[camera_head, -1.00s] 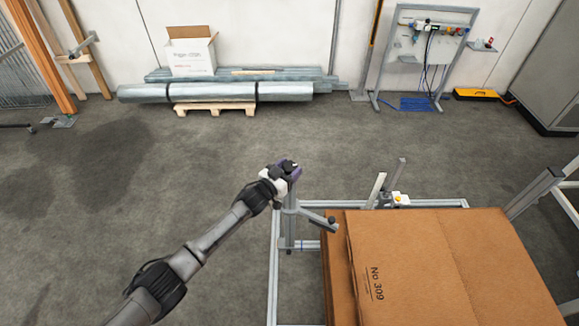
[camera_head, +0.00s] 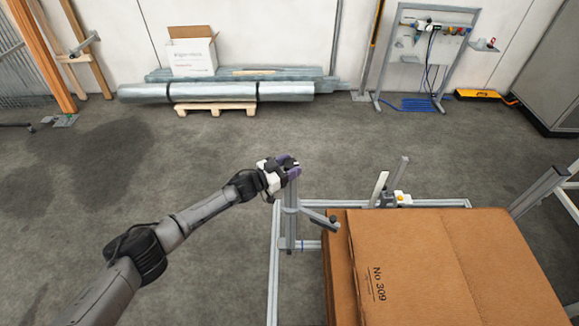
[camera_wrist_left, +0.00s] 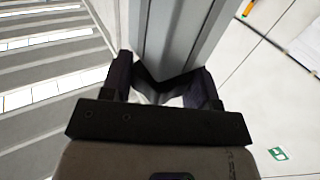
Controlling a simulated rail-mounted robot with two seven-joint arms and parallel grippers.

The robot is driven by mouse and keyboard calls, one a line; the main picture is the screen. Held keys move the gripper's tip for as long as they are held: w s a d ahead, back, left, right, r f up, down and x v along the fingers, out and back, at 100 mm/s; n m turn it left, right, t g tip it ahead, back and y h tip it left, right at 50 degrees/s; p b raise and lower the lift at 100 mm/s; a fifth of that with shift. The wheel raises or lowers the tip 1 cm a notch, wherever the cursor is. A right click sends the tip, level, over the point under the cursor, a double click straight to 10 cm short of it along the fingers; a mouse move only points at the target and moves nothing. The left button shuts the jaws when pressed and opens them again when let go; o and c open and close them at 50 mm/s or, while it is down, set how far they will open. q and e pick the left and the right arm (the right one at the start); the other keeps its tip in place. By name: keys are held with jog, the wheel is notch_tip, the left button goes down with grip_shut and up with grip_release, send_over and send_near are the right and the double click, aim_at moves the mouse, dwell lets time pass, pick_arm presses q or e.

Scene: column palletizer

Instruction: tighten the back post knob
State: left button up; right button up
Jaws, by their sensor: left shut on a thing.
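The back post (camera_head: 291,228) is a grey aluminium profile standing upright on the frame left of the cardboard stack. My left gripper (camera_head: 291,167) is at the top of this post, with its purple fingers against it. In the left wrist view my left gripper (camera_wrist_left: 163,88) has one dark finger on each side of a small dark piece in front of the grey profile (camera_wrist_left: 180,35). It is shut on this piece, which I take to be the back post knob; its shape is mostly hidden by the fingers. My right gripper is in neither view.
A stack of flat brown cardboard (camera_head: 440,265) lies right of the post, close to a side arm with a dark end (camera_head: 331,222). A second bracket with a yellow-topped part (camera_head: 398,198) stands behind the stack. The floor (camera_head: 190,165) to the left is clear.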

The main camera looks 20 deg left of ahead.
pick_arm(q)
jog(key=o, duration=0.9)
jog(key=v, duration=1.3)
jog(key=shift+s+a, duration=0.2)
jog(key=shift+s, duration=0.1)
